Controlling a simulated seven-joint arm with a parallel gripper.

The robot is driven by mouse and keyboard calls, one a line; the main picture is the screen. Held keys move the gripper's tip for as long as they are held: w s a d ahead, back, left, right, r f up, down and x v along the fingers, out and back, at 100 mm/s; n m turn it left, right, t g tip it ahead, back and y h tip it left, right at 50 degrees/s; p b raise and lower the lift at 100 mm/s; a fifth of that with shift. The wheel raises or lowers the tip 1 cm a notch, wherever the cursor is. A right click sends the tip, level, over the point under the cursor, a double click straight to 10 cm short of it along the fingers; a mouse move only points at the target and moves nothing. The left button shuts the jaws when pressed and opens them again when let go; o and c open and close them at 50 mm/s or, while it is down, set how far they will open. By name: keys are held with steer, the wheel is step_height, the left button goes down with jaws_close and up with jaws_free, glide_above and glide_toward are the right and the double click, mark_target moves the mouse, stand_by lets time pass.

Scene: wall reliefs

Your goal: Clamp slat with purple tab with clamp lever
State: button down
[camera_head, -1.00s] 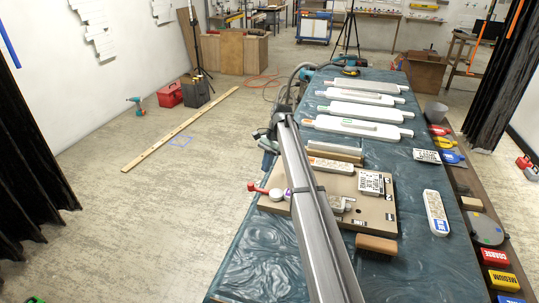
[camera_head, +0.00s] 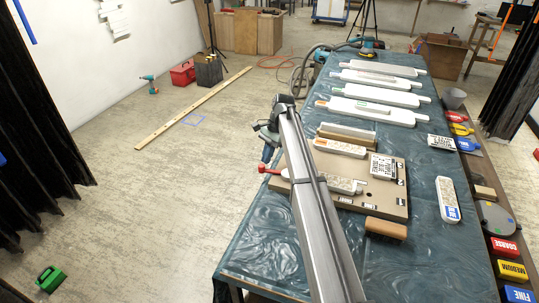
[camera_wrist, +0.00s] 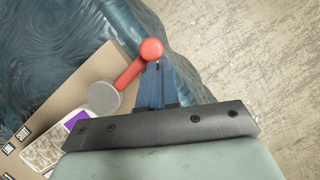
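The slat with the purple tab (camera_wrist: 76,121) lies on the tan board (camera_head: 387,197). Its purple patch shows in the wrist view beside the clamp's grey round hub (camera_wrist: 104,97). In the head view the slat's right end (camera_head: 343,185) shows past my arm, which hides the rest. The red clamp lever (camera_wrist: 129,74) runs from the hub to a red ball knob (camera_wrist: 152,50); the knob also shows in the head view (camera_head: 262,169), out past the board's left edge. My gripper (camera_wrist: 158,66) has its blue fingers together, tips right at the knob. I cannot tell whether they touch it.
Another slat (camera_head: 339,147) and a printed card (camera_head: 383,167) lie on the board. A wooden block (camera_head: 386,229) is at its front edge. White panels (camera_head: 371,111) lie farther back on the blue-covered bench. A speckled piece (camera_head: 447,198) lies to the right. Open floor is at left.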

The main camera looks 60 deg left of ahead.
steer(key=shift+f, duration=0.1)
steer(key=shift+w+a, duration=0.25)
steer(key=shift+w, duration=0.15)
steer(key=w, duration=0.1)
steer(key=w+a, duration=0.1)
steer(key=w, duration=0.1)
steer(key=shift+a, duration=0.3)
steer(key=w+v, duration=0.1)
steer(key=v, duration=0.9)
steer(key=x, duration=0.9)
steer(key=shift+s+d+f, duration=0.1)
steer(key=shift+d+f, duration=0.05)
steer(key=shift+d, duration=0.05)
steer(key=s, duration=0.2)
steer(key=s+d, duration=0.1)
steer(key=shift+d+f, duration=0.1)
steer(key=shift+f, duration=0.2)
steer(key=shift+s+d, duration=0.1)
steer(key=shift+s, duration=0.35)
steer(key=shift+s, duration=0.1)
